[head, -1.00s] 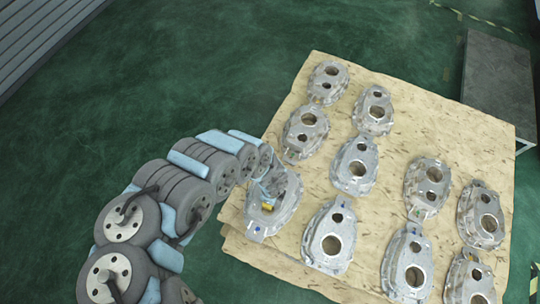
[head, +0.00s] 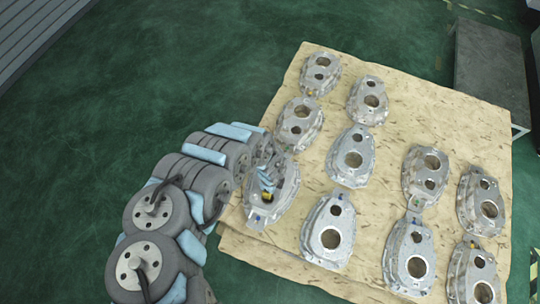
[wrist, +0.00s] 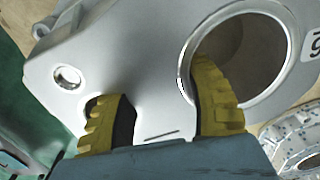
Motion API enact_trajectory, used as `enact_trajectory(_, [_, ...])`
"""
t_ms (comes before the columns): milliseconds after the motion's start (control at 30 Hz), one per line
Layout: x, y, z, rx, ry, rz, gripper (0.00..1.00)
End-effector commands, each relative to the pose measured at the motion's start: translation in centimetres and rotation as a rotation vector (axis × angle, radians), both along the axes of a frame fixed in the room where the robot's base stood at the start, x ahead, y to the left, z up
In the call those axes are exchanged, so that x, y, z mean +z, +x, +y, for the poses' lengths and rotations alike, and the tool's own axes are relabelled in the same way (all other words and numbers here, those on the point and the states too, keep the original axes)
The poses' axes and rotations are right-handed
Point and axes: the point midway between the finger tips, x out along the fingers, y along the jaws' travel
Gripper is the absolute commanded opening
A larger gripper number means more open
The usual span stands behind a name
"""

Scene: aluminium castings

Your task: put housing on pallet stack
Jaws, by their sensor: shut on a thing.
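A silver cast housing (head: 272,199) lies at the left edge of the pallet stack (head: 300,270), with my gripper (head: 267,197) over it. In the wrist view the housing (wrist: 130,60) fills most of the picture. My gripper (wrist: 160,118) has two yellow ribbed fingers; the right one reaches into the large round bore, the left one into a smaller opening. It is shut on the housing, across the metal between these openings. Whether the housing's underside touches the stack's top sheet is hidden.
Several similar housings stand in rows on the sheet, the nearest being one behind (head: 300,124) and one to the right (head: 328,231). A grey platform (head: 492,75) stands at the back right. Green floor (head: 150,110) lies open on the left.

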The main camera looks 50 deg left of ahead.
Motion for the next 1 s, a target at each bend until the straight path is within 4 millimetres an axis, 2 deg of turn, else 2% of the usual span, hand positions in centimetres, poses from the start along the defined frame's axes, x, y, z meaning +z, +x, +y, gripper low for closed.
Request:
enact_trajectory(400, [-2.9,0.4,0.1,0.001,0.001,-0.004,0.10])
enact_trajectory(700, [-3.2,0.3,0.3,0.001,0.003,-0.004,0.09])
enact_trajectory(733, [-3.3,0.3,0.2,0.001,0.002,-0.004,0.53])
enact_trajectory(800, [-3.3,0.3,0.2,0.001,0.003,-0.003,0.73])
enact_trajectory(1000, [-3.3,0.3,0.2,0.001,0.002,-0.002,0.74])
